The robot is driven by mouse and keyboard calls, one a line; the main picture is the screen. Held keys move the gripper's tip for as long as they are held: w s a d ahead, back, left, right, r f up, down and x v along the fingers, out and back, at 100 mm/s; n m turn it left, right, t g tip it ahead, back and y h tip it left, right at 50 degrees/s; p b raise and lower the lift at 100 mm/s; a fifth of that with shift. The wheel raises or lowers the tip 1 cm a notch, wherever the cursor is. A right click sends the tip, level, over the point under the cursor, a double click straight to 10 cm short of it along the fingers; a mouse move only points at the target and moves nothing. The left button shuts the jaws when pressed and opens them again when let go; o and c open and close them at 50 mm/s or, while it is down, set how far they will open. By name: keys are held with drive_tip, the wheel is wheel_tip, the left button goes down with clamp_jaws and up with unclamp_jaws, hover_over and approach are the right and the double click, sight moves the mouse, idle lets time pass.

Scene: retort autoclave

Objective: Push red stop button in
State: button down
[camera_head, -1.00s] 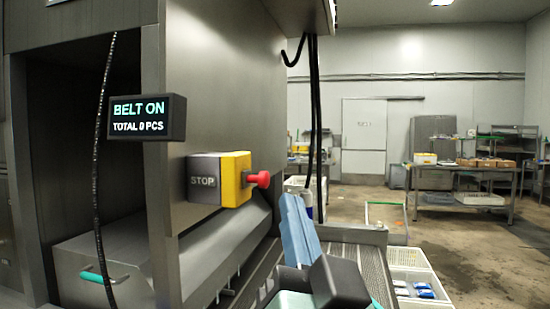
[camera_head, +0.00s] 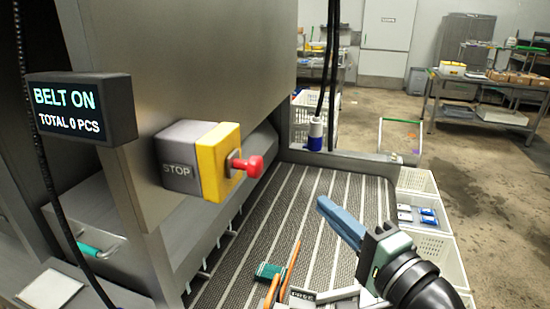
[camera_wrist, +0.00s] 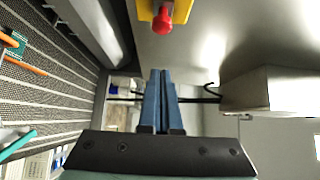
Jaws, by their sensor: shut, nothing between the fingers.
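The red stop button (camera_head: 250,166) sticks out of the right face of a yellow and grey box (camera_head: 222,162) marked STOP, fixed to the steel machine wall. In the wrist view the red button (camera_wrist: 162,20) is at the top, above and beyond the fingertips. My gripper (camera_head: 322,204) is to the right of the button and lower in the head view, over the belt, with clear space between them. Its blue fingers are together and empty, also in the wrist view (camera_wrist: 160,75). The display (camera_head: 80,110) reads BELT ON, TOTAL 0 PCS.
The ribbed belt (camera_head: 300,210) lies below, with a green item (camera_head: 268,271) and orange-handled tools on it. A white crate (camera_head: 419,217) with blue and white packs stands right of the belt. Black cables (camera_head: 332,75) hang behind. The air between gripper and button is clear.

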sight(259, 170)
drive_tip(key=shift+s, duration=0.15)
drive_tip(key=s+a+p+x, duration=0.1)
drive_tip(key=p+x, duration=0.3)
drive_tip(key=x, duration=0.9)
drive_tip(key=shift+s+a+p, duration=0.2)
drive_tip(key=shift+a+p, duration=0.1)
drive_tip(key=shift+a, duration=0.45)
drive_tip(key=shift+w+a, duration=0.25)
drive_tip(key=shift+a, duration=0.6)
